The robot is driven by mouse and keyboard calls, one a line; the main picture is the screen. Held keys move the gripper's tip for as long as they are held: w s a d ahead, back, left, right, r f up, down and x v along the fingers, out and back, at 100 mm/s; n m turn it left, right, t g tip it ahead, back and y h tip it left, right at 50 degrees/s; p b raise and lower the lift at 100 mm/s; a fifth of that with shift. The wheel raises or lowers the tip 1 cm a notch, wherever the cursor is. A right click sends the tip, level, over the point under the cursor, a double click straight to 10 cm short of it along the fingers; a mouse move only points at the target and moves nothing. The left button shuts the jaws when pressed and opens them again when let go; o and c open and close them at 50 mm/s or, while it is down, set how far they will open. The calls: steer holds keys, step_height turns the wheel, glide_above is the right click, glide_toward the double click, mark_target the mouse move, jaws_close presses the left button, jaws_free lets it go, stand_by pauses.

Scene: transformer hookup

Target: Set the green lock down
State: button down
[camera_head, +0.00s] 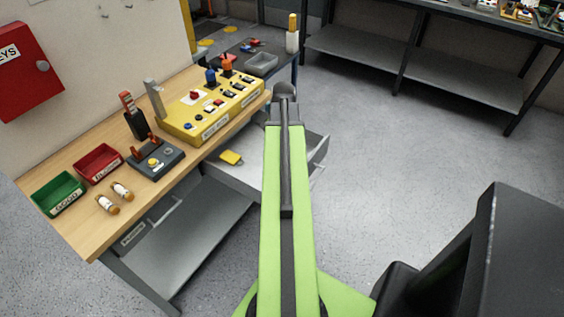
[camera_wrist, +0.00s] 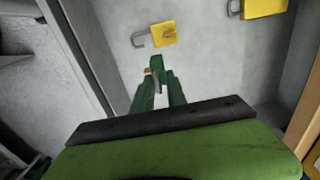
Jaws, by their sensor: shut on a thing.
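In the wrist view my gripper (camera_wrist: 158,92) is shut on the green lock (camera_wrist: 156,63), a small dark green piece between the fingertips. The fingers hide much of it, and its shackle is hard to make out. The lock is over the grey floor of an open drawer; I cannot tell its height above it. A yellow padlock (camera_wrist: 164,34) with a grey shackle lies in the drawer just beyond the fingertips. A second yellow padlock (camera_wrist: 262,7) is at the upper right. In the head view my arm hides the gripper and the green lock.
The open drawer (camera_head: 240,178) sits under the wooden bench (camera_head: 60,160). On the bench are a yellow control panel (camera_head: 205,115), a red bin (camera_head: 97,162), a green bin (camera_head: 58,193) and two fuse-like cylinders (camera_head: 108,204). The floor (camera_head: 400,150) at right is clear.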

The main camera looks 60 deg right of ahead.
steer(key=shift+f+b, duration=2)
steer(key=shift+b, duration=0.05)
steer(key=c, duration=1.3)
jaws_free()
steer(key=shift+r, duration=0.1)
steer(key=shift+c, duration=0.2)
step_height(320, 180, up, 13)
steer(key=p, duration=1.2)
steer(key=shift+f+p, duration=0.2)
steer(key=shift+p, duration=0.2)
steer(key=shift+f, duration=0.1)
